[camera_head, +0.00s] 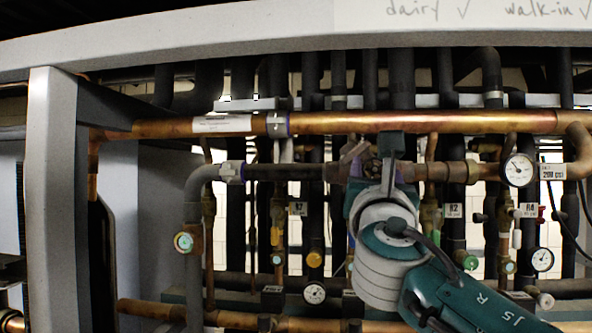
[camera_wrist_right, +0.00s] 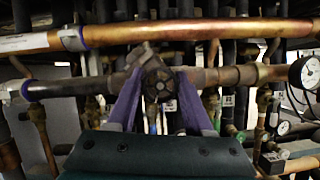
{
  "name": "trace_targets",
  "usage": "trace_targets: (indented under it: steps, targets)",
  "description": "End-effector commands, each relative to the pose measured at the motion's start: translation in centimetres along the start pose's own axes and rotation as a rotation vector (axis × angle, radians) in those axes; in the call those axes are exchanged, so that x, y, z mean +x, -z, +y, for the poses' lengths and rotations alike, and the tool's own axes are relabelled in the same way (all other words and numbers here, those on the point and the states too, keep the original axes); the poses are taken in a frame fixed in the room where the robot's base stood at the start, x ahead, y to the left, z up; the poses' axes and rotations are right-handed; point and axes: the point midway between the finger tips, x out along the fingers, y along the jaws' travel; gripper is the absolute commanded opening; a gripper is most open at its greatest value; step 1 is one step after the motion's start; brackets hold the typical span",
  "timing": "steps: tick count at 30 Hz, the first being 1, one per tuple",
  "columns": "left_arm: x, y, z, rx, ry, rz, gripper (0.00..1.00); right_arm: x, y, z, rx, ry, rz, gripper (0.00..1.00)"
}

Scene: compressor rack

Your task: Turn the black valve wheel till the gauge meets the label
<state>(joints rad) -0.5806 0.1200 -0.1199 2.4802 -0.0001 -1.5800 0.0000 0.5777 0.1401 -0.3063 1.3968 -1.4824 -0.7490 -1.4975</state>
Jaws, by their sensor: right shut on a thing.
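The black valve wheel (camera_wrist_right: 158,86) sits on the copper pipe, between the two purple fingers of my right gripper (camera_wrist_right: 159,80) in the right wrist view. The fingers are closed around its sides. In the head view my right gripper (camera_head: 374,166) reaches up to the pipe and hides most of the wheel. A white round gauge (camera_head: 518,170) is on the pipe to the right, with a small white label (camera_head: 552,171) beside it. The gauge's needle and the label's print are too small to read surely. The gauge also shows in the right wrist view (camera_wrist_right: 307,73). My left gripper is not seen.
A thick copper pipe (camera_head: 455,121) runs just above the gripper. Dark vertical pipes and small valves crowd behind and below. Smaller gauges (camera_head: 542,259) sit lower down. A grey post (camera_head: 50,190) stands at the left, under a pale beam (camera_head: 215,45).

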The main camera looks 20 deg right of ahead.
Motion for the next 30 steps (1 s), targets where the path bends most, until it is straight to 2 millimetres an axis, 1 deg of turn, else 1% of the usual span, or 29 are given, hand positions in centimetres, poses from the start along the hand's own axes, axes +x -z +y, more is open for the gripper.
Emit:
trace_targets:
  steps: [1,9,11,20,26,30]
  targets:
    - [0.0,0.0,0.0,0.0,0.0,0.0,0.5,0.0,0.0,0.0,0.0,0.0,0.0,0.36]
    - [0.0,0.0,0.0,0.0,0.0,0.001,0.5,0.0,0.0,0.0,0.0,0.001,0.0,0.06]
    - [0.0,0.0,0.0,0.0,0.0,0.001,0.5,0.0,0.0,0.0,0.0,0.001,0.0,0.0]
    - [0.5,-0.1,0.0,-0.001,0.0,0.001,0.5,-0.1,0.1,0.0,0.025,0.012,-0.001,0.0]
    - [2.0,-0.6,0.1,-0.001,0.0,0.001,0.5,-0.2,0.3,0.0,0.114,0.047,-0.002,0.0]
    - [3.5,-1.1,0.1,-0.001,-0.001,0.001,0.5,-0.2,0.5,0.0,0.213,0.087,-0.002,0.0]
